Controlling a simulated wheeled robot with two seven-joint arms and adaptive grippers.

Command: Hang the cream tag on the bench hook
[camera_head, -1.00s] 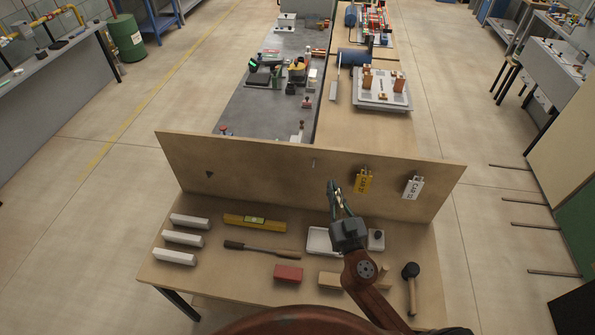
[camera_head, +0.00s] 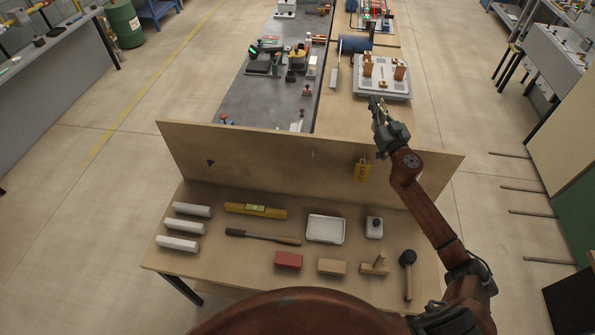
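The cream tag does not show in the head view now; the spot on the board where a pale tag hung is covered by my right arm. A small hook or peg (camera_head: 313,153) sticks out near the middle of the upright board (camera_head: 265,157) and looks bare. My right gripper (camera_head: 376,104) is raised above the board's top edge, in front of the grey machine behind it. Its fingers are small and dark, and I cannot tell whether they are open or hold anything. My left gripper is not in view.
A yellow tag (camera_head: 361,171) hangs on the board left of my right arm. A dark triangular mark or peg (camera_head: 210,162) is at the left. The bench holds white bars (camera_head: 184,226), a level (camera_head: 255,211), a white tray (camera_head: 325,229), a red brick (camera_head: 288,260) and a mallet (camera_head: 407,272).

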